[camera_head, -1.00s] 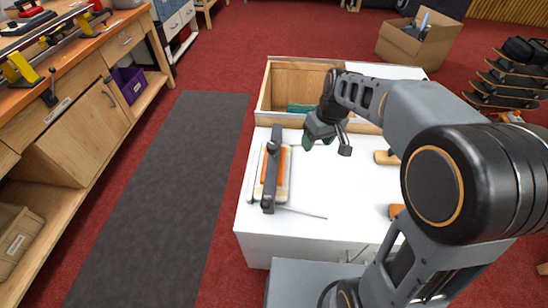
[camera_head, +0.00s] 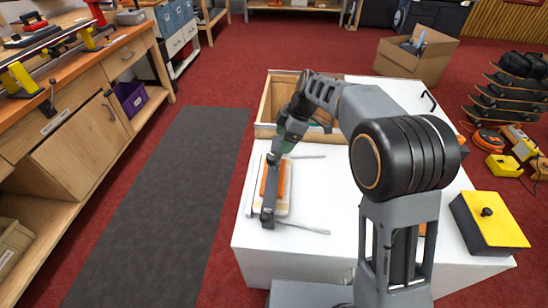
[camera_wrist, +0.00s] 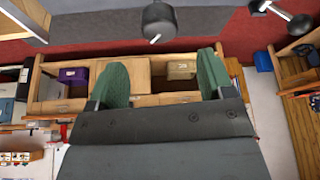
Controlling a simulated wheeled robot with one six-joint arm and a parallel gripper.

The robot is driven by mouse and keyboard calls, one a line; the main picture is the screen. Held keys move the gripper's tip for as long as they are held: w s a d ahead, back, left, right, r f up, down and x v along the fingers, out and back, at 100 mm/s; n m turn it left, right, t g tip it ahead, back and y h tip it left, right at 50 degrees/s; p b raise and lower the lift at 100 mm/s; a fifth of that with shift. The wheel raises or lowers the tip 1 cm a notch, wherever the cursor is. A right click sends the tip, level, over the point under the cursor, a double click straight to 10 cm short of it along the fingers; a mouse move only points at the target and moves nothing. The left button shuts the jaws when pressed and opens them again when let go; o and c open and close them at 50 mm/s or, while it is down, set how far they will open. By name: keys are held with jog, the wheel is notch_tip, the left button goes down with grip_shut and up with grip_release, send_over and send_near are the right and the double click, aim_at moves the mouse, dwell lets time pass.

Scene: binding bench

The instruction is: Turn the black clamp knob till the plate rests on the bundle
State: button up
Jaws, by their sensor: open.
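The press on the white bench top has a long dark grey plate (camera_head: 268,200) over a bundle with an orange cover (camera_head: 281,180). The head view does not show whether the plate touches the bundle. My gripper (camera_head: 277,154) is at the plate's far end and covers part of it. In the wrist view, my gripper (camera_wrist: 160,76) is open, its two green fingers wide apart with nothing between them. A black knob (camera_wrist: 159,18) with a short bright pin is at the top edge, apart from the fingers. Another dark knob (camera_wrist: 299,26) with a bar is at top right.
The white bench top (camera_head: 335,205) is mostly clear right of the press. An open wooden compartment (camera_head: 275,95) is behind it. A yellow-topped box (camera_head: 492,220) stands at right. A long workbench (camera_head: 75,135) is at left, beyond a dark floor mat (camera_head: 165,200).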

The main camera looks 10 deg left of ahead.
aim_at(274, 155)
jog(key=b+x, duration=0.1)
jog(key=x, duration=0.7)
jog(key=shift+f, duration=0.25)
jog(key=shift+c, duration=0.3)
jog(key=c, duration=0.8)
jog(key=shift+c, duration=0.3)
jog(key=shift+m, duration=0.3)
